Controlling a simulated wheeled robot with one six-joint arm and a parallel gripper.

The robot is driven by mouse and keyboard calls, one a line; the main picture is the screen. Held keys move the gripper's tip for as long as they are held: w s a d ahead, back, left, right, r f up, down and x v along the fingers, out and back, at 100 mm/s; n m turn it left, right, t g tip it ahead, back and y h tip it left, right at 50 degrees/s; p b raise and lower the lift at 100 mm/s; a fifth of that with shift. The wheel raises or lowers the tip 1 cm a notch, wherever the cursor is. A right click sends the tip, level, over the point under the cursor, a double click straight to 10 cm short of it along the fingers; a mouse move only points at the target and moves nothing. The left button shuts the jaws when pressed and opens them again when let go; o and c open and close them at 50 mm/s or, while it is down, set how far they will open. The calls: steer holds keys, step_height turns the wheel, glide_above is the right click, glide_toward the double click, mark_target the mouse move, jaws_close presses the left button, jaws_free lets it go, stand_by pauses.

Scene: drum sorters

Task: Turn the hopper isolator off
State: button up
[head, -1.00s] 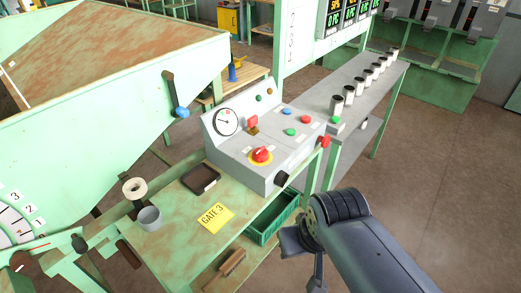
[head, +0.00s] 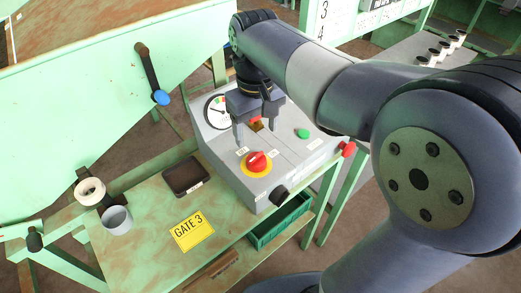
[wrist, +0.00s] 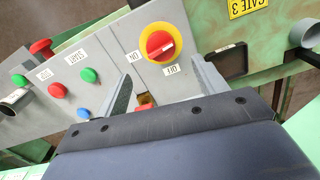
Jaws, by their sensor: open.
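The red rotary knob (head: 256,162) on a yellow disc is on the sloped front of the grey control box (head: 265,190). In the wrist view the knob (wrist: 160,44) has a pale line on its grip, with ON and OFF labels beside the disc. I cannot tell for certain which label it points at. My gripper (head: 253,135) is open and empty, pointing down over the box just behind the knob. In the wrist view the fingers of my gripper (wrist: 162,75) are apart, with the knob beyond them, not between them.
A round gauge (head: 217,112), a green button (head: 302,133) and a red side button (head: 347,149) are on the box. A blue-tipped lever (head: 160,97) is at left.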

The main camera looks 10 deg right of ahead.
mark_target(257, 158)
step_height(257, 158, down, 10)
steer(key=shift+s+r, duration=0.1)
stand_by(0.4)
steer(key=c, duration=1)
